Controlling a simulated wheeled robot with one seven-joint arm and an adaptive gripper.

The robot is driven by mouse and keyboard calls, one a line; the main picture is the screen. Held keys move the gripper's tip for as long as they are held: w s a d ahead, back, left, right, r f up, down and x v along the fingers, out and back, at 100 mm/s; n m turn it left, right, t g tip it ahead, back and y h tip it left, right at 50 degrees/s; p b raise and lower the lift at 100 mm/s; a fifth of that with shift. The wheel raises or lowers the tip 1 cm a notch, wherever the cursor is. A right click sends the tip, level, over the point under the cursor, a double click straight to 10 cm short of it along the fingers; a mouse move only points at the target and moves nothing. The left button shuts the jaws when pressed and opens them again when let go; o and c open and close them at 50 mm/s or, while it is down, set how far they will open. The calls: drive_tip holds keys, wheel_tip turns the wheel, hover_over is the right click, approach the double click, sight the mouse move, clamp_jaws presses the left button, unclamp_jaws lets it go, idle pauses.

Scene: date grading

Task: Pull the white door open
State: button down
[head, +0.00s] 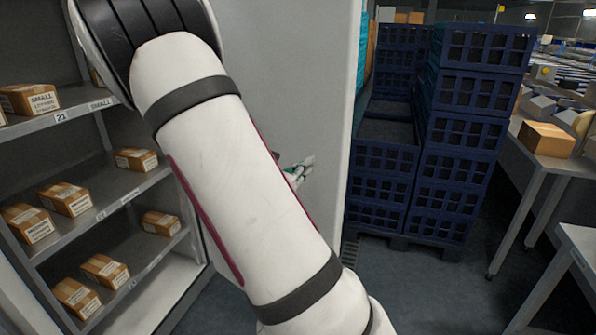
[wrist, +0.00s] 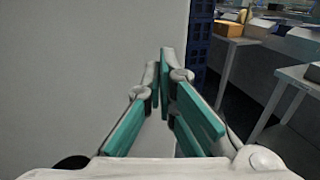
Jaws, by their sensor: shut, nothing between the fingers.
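The white door (head: 285,75) stands swung out from a shelf cabinet in the head view, its free edge toward the blue crates. It fills the left of the wrist view (wrist: 75,75). My gripper (head: 300,170) is partly hidden behind my arm in the head view and lies against or close in front of the door's face. In the wrist view my gripper (wrist: 163,60) has its teal-lined fingers together at the tips, near the door's free edge, with nothing between them. I cannot tell whether the fingers touch the door. No handle shows.
Grey cabinet shelves (head: 75,207) at left hold several small cardboard boxes. Tall blue crate stacks (head: 465,130) stand beyond the door. A grey table (head: 555,162) at right carries a cardboard box (head: 546,139). Some floor (head: 420,285) between door and tables is clear.

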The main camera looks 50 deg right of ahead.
sight(329, 151)
drive_tip(key=d, duration=0.8)
drive_tip(key=shift+w+d, duration=0.25)
drive_tip(key=shift+w, duration=0.05)
